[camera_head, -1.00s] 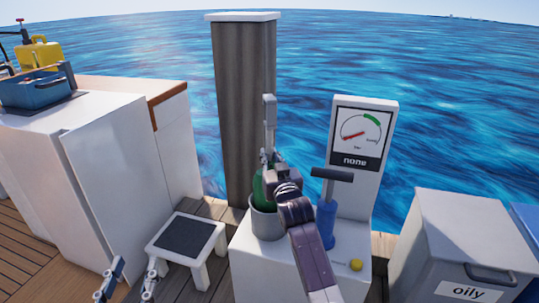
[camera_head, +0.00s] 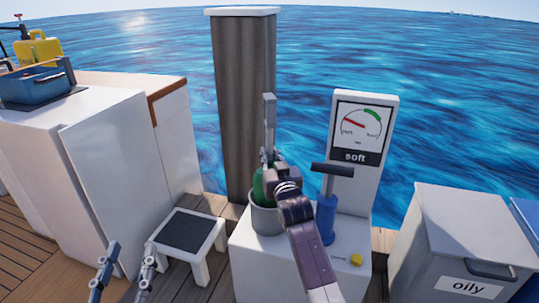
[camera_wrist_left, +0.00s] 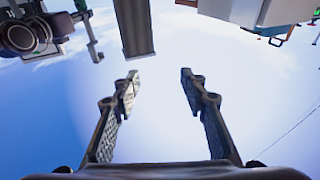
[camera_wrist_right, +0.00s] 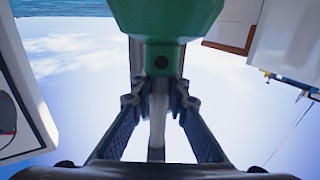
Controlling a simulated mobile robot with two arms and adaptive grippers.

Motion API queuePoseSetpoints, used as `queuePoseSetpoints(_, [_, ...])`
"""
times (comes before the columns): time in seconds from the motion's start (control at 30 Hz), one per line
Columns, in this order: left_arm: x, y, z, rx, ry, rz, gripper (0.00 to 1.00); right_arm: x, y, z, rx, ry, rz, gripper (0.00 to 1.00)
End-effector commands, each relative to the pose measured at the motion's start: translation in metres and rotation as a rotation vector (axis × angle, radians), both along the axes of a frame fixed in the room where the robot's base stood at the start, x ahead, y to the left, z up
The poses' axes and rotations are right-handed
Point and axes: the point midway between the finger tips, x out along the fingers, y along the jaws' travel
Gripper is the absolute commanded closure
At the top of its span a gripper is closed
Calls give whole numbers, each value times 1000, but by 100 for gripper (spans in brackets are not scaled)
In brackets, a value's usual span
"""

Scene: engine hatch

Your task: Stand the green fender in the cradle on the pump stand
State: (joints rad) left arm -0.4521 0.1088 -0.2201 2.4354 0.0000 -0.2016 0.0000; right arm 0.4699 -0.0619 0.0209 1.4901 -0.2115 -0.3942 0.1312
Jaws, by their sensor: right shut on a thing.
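The green fender (camera_head: 257,184) stands roughly upright with its lower end inside the grey round cradle (camera_head: 267,219) on the white pump stand (camera_head: 248,262). My right gripper (camera_head: 267,160) is shut on the fender's grey stem, just above the green body. In the right wrist view the fingers (camera_wrist_right: 158,100) close around the stem, with the green body (camera_wrist_right: 165,18) beyond them. The fender's bottom is hidden by the cradle wall, and my right arm covers part of its side. My left gripper (camera_head: 131,246) is open and empty at the lower left, far from the fender.
A blue hand pump (camera_head: 326,218) with a dark handle stands right of the cradle. Behind it a gauge panel (camera_head: 362,130) reads "soft". A step stool (camera_head: 188,232) and a grey "oily" bin (camera_head: 465,235) flank the stand.

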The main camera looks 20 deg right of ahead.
Motion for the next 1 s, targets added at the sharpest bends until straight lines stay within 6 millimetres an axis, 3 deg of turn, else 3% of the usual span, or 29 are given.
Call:
queuePoseSetpoints(0.97, [2, 1, -13, 15, 61, 4, 60, 0, 0, -3, 0, -6, 0, 100])
queuePoseSetpoints(1.0, [2, 1, -13, 15, 61, 4, 60, 0, 0, -3, 0, -6, 0, 85])
